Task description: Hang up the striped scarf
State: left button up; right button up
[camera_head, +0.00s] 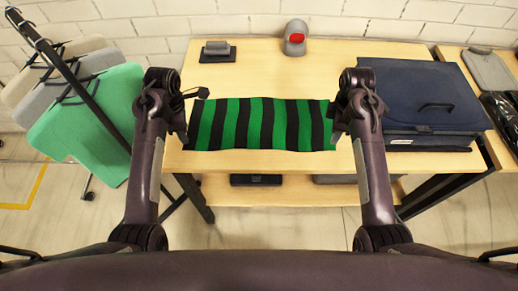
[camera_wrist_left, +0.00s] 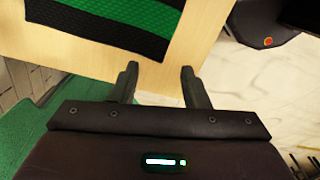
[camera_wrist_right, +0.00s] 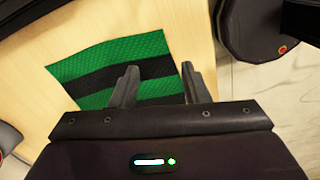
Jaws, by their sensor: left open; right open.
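The green and black striped scarf (camera_head: 262,125) lies flat and spread out on the wooden table, near its front edge. Its ends also show in the left wrist view (camera_wrist_left: 110,25) and the right wrist view (camera_wrist_right: 120,70). My left gripper (camera_wrist_left: 158,70) is open and empty, beside the scarf's left end, over the table edge. My right gripper (camera_wrist_right: 160,72) is open near the scarf's right end, with the fabric lying beyond and partly behind its fingers. Whether the fingers touch the scarf cannot be told.
A rack rail (camera_head: 68,75) at the left carries green (camera_head: 85,120), grey and beige items on hangers. A dark blue box (camera_head: 420,95) stands on the table's right. A small black device (camera_head: 217,50) and a grey-red device (camera_head: 295,37) stand at the back. The table (camera_head: 350,52) behind the scarf is clear.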

aim_at(190, 148)
pick_arm(q)
jog(key=shift+f, duration=3.55)
pick_arm(e)
jog(key=shift+f, duration=3.5)
pick_arm(q)
jog(key=shift+f, duration=0.15)
pick_arm(e)
jog(key=shift+f, duration=0.2)
pick_arm(q)
jog(key=shift+c, duration=0.4)
pick_arm(e)
jog(key=shift+c, duration=0.4)
pick_arm(q)
jog(key=shift+s, duration=0.1)
grip_shut()
pick_arm(e)
jog(key=shift+s, duration=0.1)
grip_shut()
